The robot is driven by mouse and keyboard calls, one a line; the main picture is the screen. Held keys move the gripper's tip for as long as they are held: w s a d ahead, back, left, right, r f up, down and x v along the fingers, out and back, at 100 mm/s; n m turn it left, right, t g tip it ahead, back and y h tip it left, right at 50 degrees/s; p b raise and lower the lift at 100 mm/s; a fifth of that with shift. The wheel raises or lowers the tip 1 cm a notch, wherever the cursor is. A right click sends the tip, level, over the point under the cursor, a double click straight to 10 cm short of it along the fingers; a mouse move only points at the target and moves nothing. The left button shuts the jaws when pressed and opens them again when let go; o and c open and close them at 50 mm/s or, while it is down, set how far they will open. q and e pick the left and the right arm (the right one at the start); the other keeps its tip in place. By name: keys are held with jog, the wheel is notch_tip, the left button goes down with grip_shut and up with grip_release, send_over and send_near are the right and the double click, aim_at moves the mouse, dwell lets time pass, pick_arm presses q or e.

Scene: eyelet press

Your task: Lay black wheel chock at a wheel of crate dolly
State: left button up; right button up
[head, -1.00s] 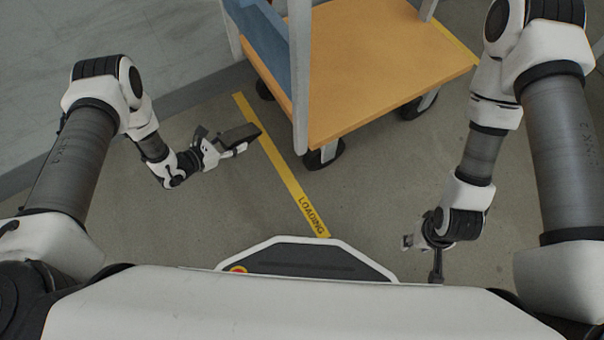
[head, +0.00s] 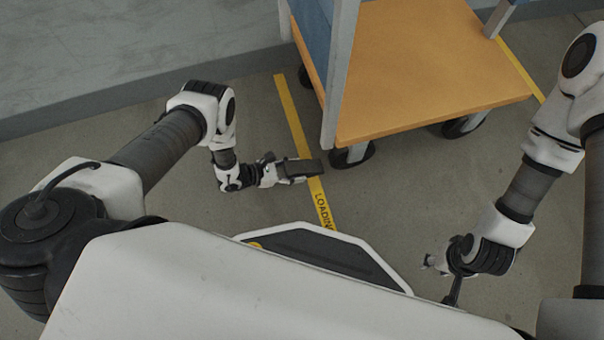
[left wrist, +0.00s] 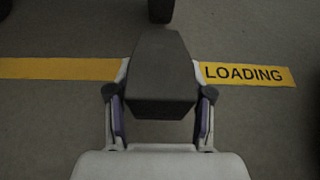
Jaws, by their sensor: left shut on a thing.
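The black wheel chock (head: 303,168) is held in my left gripper (head: 285,172), over the yellow floor line and a short way left of the near wheel (head: 351,156) of the crate dolly (head: 430,75). In the left wrist view the chock (left wrist: 162,75) sits between both fingers, its narrow end pointing at a dark wheel (left wrist: 160,10) at the top edge, with a gap between them. The chock's height above the floor is hard to tell. My right gripper (head: 432,262) is at the lower right, small in the picture; its fingers are unclear.
A yellow floor line (head: 294,120) marked LOADING runs beside the dolly. Another dolly wheel (head: 465,124) stands further right. A grey wall base (head: 140,90) runs along the back left.

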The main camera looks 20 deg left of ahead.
aim_at(302, 173)
pick_arm(q)
jog(key=shift+w+d+b, duration=0.3)
jog(key=shift+w+d, duration=0.35)
jog(key=shift+d, duration=0.3)
notch_tip(302, 173, down, 4)
jog(key=b, duration=0.2)
jog(key=shift+r+b, duration=0.1)
jog(key=shift+b, duration=0.3)
grip_shut()
jog(key=shift+r, duration=0.2)
jog(key=shift+f, duration=0.2)
jog(key=o, duration=1.4)
grip_release()
jog(key=shift+c, duration=0.2)
jog(key=shift+r, duration=0.1)
